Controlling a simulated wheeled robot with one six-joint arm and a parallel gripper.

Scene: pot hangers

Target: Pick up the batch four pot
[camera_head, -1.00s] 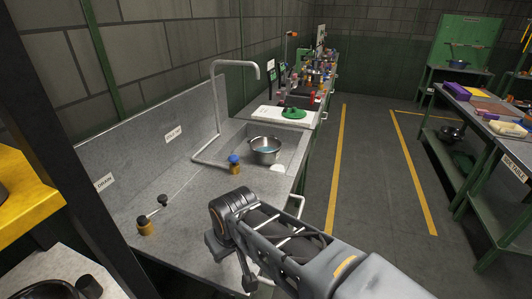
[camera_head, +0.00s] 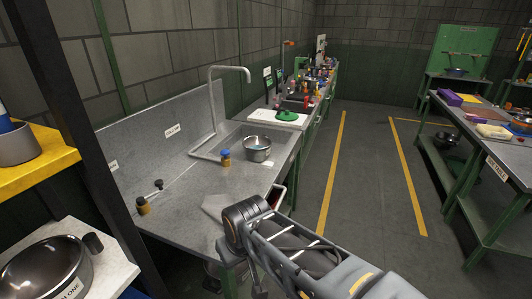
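No label reading batch four is legible, so I cannot tell which pot it is. A steel pot (camera_head: 257,150) stands upright at the sink on the grey counter. A larger dark-insided pot (camera_head: 45,272) stands at the lower left, cut off by the frame edge; its label is only partly readable, ending in "LONE". Another pot (camera_head: 457,71) stands on the far green bench. A dark pot (camera_head: 447,138) sits on the right table's lower shelf. My arm reaches in from the bottom right, in front of the counter. My gripper's fingers do not show; no hold is visible.
The grey sink counter (camera_head: 180,205) carries a tall faucet (camera_head: 213,90) and small bottles. A dark post (camera_head: 95,150) and yellow shelf (camera_head: 35,165) stand at left. The right table (camera_head: 470,130) holds several items. The floor aisle (camera_head: 365,165) between yellow lines is clear.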

